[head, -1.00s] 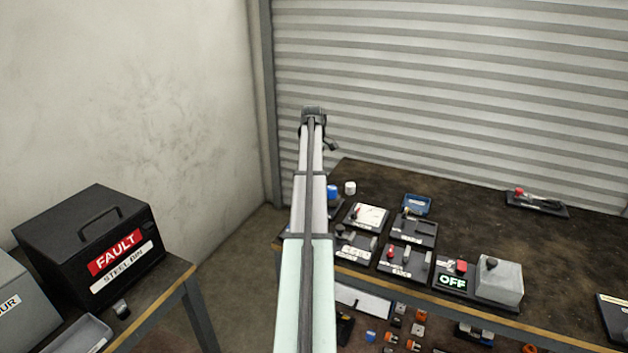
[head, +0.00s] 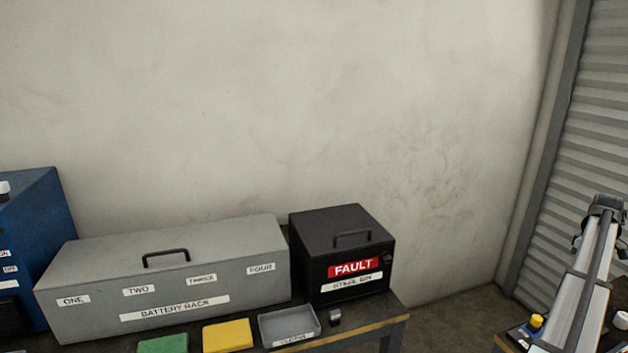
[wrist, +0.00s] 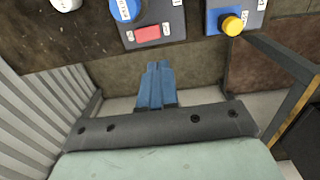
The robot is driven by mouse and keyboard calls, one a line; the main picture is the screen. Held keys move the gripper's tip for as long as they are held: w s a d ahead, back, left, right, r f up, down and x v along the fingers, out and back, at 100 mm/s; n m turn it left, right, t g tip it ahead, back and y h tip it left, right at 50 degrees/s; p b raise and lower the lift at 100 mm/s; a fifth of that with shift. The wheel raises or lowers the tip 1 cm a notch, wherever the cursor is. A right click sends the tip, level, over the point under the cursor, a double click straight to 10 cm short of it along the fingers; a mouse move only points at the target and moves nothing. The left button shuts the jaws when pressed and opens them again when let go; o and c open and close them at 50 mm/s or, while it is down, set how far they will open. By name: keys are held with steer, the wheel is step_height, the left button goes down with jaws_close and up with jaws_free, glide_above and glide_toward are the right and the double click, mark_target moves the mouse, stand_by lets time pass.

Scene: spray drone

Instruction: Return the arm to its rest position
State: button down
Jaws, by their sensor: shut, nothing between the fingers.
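My arm (head: 585,275) shows at the right edge of the head view, raised over the right-hand table. My gripper (wrist: 156,68) shows in the wrist view as blue fingers closed together with nothing between them. The fingers are apart from the panels on the table edge beyond them. In the head view the fingertips cannot be made out.
A grey battery rack (head: 165,275), a black fault steel bin (head: 342,250), a blue box (head: 35,240) and a grey tray (head: 289,325) stand on the left table. Green (head: 163,344) and yellow (head: 228,335) pads lie in front. The wrist view shows a yellow button (wrist: 232,25) and red button (wrist: 147,33).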

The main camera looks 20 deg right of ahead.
steer(key=w+a+f+g+y, duration=0.1)
steer(key=w+a+f, duration=0.2)
steer(key=a+f, duration=0.65)
steer(key=w+a+f+g, duration=0.1)
steer(key=w+a+f, duration=0.3)
steer(key=a+f, duration=0.6)
steer(key=w+a+f+y, duration=0.1)
steer(key=w+a+f, duration=0.2)
steer(key=a+f, duration=0.65)
steer(key=s+a+f+m+g, duration=0.1)
steer(key=s+a+f+g, duration=0.15)
steer(key=a+f, duration=1.35)
steer(key=s+a+f, duration=0.3)
steer(key=s+a, duration=0.4)
steer(key=a, duration=0.4)
steer(key=s+a+f+g+h, duration=0.1)
steer(key=s+a+f, duration=0.2)
steer(key=s+a, duration=0.5)
steer(key=s+a+f+n+g, duration=0.1)
steer(key=s+a+f, duration=0.2)
steer(key=s+a, duration=0.5)
steer(key=a, duration=0.6)
steer(key=shift+s+a+f+h, duration=0.15)
steer(key=shift+a+f+h, duration=0.1)
steer(key=shift+h, duration=0.15)
